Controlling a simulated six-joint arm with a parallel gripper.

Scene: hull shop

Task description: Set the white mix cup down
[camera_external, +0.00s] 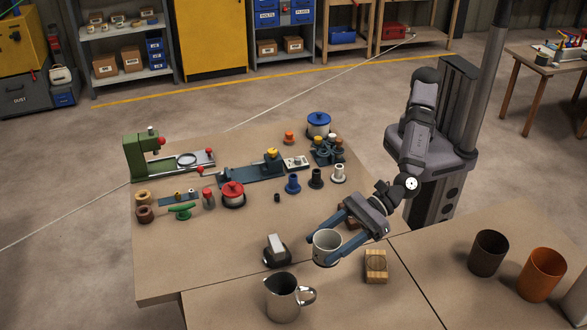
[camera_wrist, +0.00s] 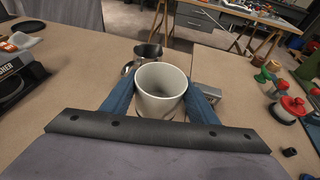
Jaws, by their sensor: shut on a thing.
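The white mix cup (camera_external: 326,248) is upright between the blue fingers of my gripper (camera_external: 329,238). In the wrist view the cup (camera_wrist: 160,100) is empty as far as I can see, and my gripper (camera_wrist: 160,92) is shut on its sides. The cup is near the front part of the table (camera_external: 220,270); whether its base touches the tabletop I cannot tell.
A steel pitcher (camera_external: 284,297) stands in front and to the left of the cup. A grey-topped black block (camera_external: 277,251) is left of it, a wooden block (camera_external: 376,266) right. Brown (camera_external: 488,253) and orange (camera_external: 541,274) cups stand at the far right. Bare tabletop lies at the left front.

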